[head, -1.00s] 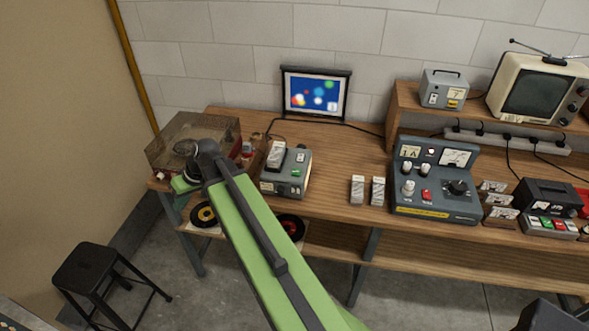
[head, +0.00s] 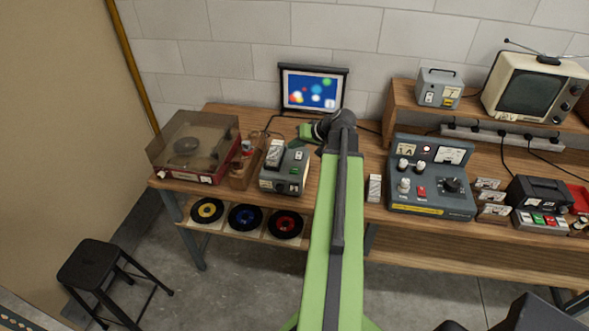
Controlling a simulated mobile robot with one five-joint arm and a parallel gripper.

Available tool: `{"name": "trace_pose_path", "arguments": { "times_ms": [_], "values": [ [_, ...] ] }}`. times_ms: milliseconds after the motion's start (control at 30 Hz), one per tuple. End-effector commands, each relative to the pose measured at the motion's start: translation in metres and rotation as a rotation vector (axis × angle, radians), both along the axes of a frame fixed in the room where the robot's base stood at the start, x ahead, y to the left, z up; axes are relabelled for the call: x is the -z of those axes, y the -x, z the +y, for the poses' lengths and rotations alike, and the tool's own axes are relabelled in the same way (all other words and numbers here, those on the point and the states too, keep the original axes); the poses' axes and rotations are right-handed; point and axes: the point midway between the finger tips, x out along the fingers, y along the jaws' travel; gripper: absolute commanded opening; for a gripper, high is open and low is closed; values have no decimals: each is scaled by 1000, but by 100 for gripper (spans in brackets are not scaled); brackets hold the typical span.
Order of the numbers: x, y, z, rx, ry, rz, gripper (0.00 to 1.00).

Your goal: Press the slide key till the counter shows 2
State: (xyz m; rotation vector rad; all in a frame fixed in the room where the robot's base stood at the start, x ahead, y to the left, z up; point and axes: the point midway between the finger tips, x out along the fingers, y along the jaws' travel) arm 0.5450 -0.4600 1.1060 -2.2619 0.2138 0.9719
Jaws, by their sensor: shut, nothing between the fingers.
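The slide projector (head: 287,185) is a grey box on the bench, left of centre, with a pale upright piece on its top left. A small green key (head: 293,170) and a pale switch (head: 298,155) show on its top; I cannot tell for sure which is the slide key. No counter figure on it is legible. The lit screen (head: 313,92) behind shows coloured blurs on blue. My gripper (head: 301,131) is shut and empty, pointing left, above and behind the projector's right rear corner, apparently apart from it.
A record player (head: 186,179) with a smoky lid stands at the left. Records (head: 245,217) lie on the shelf below. A grey control console (head: 432,203) and a small meter box (head: 440,88) are to the right. A black stool (head: 93,265) stands on the floor.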

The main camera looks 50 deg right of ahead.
Motion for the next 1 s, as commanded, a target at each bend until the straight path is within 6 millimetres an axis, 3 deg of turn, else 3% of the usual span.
{"name": "trace_pose_path", "arguments": {
  "times_ms": [567, 1000],
  "values": [
    [7, 6, -6, 12, 1, 1, 0],
    [68, 5, -6, 12, 0, 0, 0]
  ]
}}
